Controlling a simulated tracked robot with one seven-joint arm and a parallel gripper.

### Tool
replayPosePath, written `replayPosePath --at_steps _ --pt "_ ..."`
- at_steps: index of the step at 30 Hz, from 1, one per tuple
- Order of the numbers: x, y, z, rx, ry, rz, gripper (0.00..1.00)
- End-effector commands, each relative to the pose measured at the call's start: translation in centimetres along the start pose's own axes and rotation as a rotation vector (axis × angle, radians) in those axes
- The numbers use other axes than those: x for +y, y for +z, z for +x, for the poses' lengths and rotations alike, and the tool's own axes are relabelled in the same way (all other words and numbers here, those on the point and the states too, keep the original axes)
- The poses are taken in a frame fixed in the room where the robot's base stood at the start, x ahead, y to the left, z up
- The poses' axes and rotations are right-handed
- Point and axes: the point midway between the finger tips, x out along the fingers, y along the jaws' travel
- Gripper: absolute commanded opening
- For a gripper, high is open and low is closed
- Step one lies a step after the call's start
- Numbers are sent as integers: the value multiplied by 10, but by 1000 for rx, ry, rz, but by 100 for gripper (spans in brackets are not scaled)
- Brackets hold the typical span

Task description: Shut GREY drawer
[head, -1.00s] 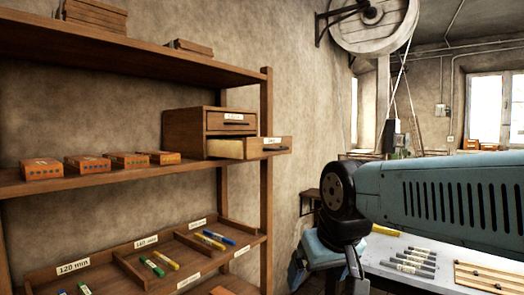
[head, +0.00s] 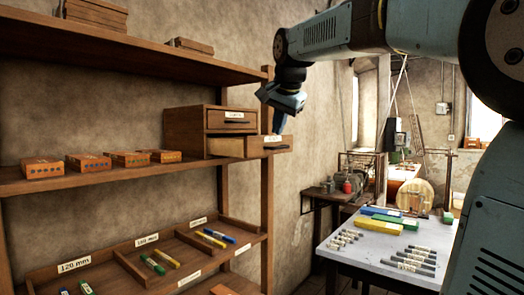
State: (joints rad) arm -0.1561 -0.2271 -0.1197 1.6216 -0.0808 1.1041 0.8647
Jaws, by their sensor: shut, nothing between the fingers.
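A small wooden two-drawer cabinet (head: 184,132) stands on the middle shelf. Its upper drawer (head: 230,119) is shut. Its lower drawer (head: 250,146) is pulled out, with its pale inside showing at the left. Both fronts carry a white label and a dark handle; the labels are too small to read surely, so I cannot confirm which one says GREY. My gripper (head: 278,124) points down just above the right end of the lower drawer's front. It is shut and empty. I cannot tell whether its tips touch the drawer front.
The wooden shelf unit's right post (head: 267,190) stands close to the open drawer. Several orange boxes (head: 88,163) sit left of the cabinet. Below is a tray (head: 120,262) of coloured sticks. A worktable (head: 350,262) with grey sticks and coloured blocks stands at the right.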

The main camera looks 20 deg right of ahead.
Motion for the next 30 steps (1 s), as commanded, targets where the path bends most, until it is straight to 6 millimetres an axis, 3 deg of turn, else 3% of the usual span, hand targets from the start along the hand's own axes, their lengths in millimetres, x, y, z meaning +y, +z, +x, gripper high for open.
replayPosePath --at_steps 8,22,30 --pt "-3 -2 21 1 1 10 0" --pt "-3 -2 103 0 2 9 0" --pt "-32 -3 116 2 -1 8 0"
